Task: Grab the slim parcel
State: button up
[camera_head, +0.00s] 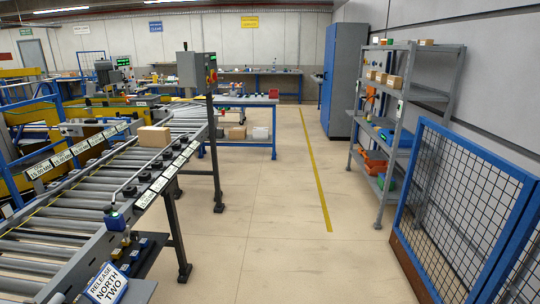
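A cardboard parcel (154,137) sits on the roller conveyor (80,211) at the left, near where the rollers bend away toward the back. It looks like a low tan box; I cannot tell for sure whether it is the slim parcel. Smaller tan boxes (394,81) stand on the grey shelf rack (411,64) at the right. My gripper is not in view.
A sign reading "RELEASE NORTH TWO" (107,286) is at the conveyor's near end. A control box (197,70) stands on a post beside the conveyor. A blue mesh fence (460,185) is at the right. The floor aisle (280,215) between is clear.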

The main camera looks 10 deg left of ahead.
aim_at(153, 137)
jog(key=i, duration=1.8)
jog(key=i+u, duration=0.25)
jog(key=i, duration=0.2)
jog(key=i+l+u, duration=0.25)
jog(key=i, duration=0.15)
jog(key=i+l+u, duration=0.25)
jog(key=i, duration=0.2)
jog(key=i+l+u, duration=0.2)
jog(key=i, duration=0.2)
jog(key=i+l+u, duration=0.65)
jog(key=l, duration=0.15)
jog(key=i+l+u, duration=0.2)
jog(key=l+u, duration=0.15)
jog(key=l, duration=0.15)
